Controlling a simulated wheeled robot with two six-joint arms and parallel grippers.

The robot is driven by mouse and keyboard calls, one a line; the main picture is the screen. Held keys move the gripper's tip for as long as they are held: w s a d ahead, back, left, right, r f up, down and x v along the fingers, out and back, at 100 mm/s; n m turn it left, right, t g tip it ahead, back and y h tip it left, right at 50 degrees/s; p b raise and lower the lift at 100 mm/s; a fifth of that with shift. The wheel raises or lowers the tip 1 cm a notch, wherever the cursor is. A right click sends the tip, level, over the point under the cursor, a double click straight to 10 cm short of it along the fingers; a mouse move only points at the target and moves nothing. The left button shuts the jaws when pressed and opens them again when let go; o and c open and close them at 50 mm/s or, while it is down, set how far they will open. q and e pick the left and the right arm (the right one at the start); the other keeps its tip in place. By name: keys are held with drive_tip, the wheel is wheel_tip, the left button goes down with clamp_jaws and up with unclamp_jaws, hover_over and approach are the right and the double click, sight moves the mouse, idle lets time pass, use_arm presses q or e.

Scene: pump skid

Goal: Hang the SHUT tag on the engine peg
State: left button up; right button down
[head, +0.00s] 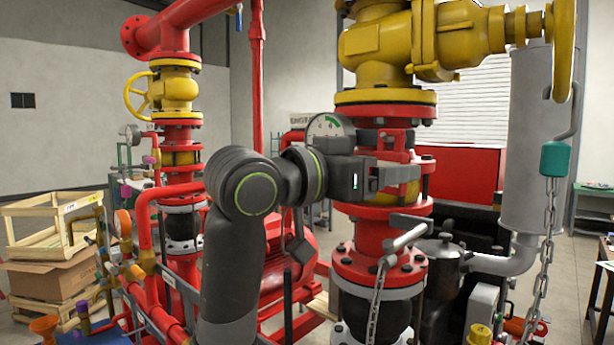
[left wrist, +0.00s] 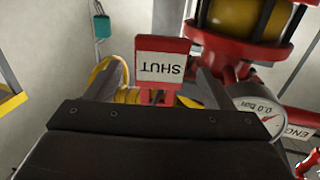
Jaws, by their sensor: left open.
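The SHUT tag (left wrist: 160,62) is a red plate with a white label, its lettering upside down in the left wrist view. It lies ahead of my left gripper (left wrist: 163,80), framed between the two fingers; I cannot tell how far beyond the fingertips it is. In the head view my left gripper (head: 413,172) is open in front of the red flanged column, and I cannot make out the tag there. A white sign starting "ENG" (left wrist: 297,132) shows at the right of the wrist view, partly cut off. I cannot make out the engine peg. My right gripper is not in view.
A pressure gauge (head: 330,126) is close behind my left wrist. A grey lever handle (head: 405,231) with a hanging chain is below the gripper. A teal padlock (head: 555,158) hangs with a chain at the right. A yellow valve (head: 415,42) stands above.

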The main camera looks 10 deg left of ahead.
use_arm(q)
drive_tip(key=b+v, duration=0.7)
drive_tip(key=v, duration=1)
drive_tip(key=shift+s, duration=0.1)
